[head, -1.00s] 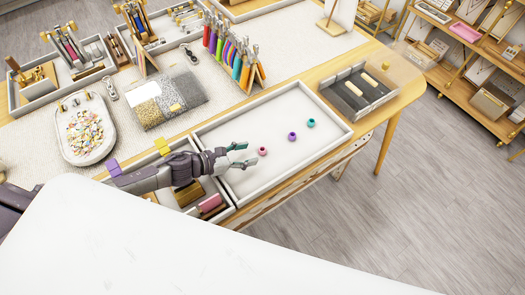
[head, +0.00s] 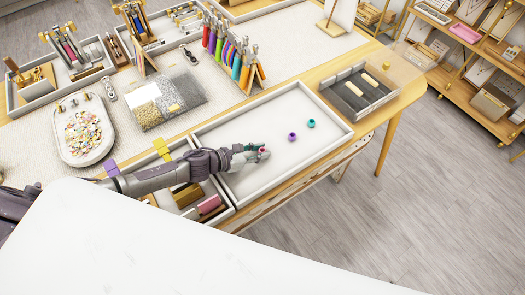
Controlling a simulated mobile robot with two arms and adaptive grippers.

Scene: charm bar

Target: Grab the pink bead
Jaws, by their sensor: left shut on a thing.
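The pink bead (head: 262,151) shows between the fingertips of my left gripper (head: 262,152), over the left part of the white tray (head: 310,166). The left gripper is shut on it, and the fingers hide part of it. I cannot tell whether the bead is lifted off the tray floor. A purple bead (head: 292,137) and a teal bead (head: 311,123) lie in the tray to the right of the gripper. My right gripper is not in view.
A compartment with a pink roll (head: 209,204) lies under my left arm. A white dish of mixed beads (head: 83,135) and a rack of colourful pliers (head: 235,60) stand farther back. A grey-lined box (head: 360,88) is at right. The tray's right half is mostly clear.

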